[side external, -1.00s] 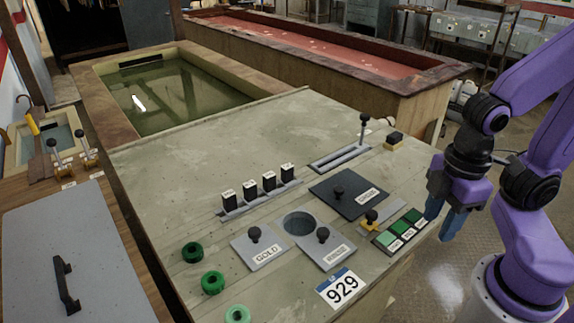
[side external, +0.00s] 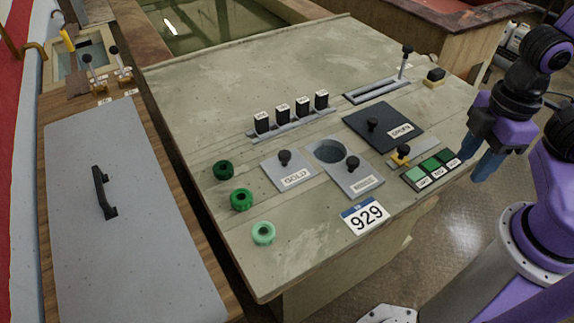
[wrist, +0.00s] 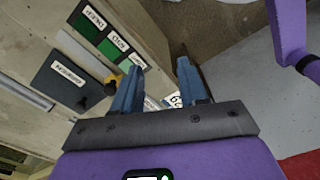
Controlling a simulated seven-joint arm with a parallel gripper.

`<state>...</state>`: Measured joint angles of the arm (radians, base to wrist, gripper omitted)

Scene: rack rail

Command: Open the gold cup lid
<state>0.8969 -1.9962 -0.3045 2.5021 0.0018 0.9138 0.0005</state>
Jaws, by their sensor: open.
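The gold cup lid (side external: 272,170) is a grey plate marked GOLD with a black knob (side external: 285,157) on top. It lies flat on the worktop beside a round dark opening (side external: 330,151). My gripper (side external: 482,164) is open and empty, fingers pointing down, off the right edge of the worktop beside the green label strip. It is well to the right of the gold lid. In the wrist view my gripper (wrist: 158,66) has its blue fingers apart with nothing between them. I cannot make out the gold lid there.
A similar grey lid (side external: 338,174) with a knob lies right of the gold one. A larger dark lid (side external: 380,132), a yellow-based knob (side external: 401,155) and green buttons (side external: 432,168) stand between my gripper and it. Black switches (side external: 292,113) stand behind; green rings (side external: 241,199) lie left.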

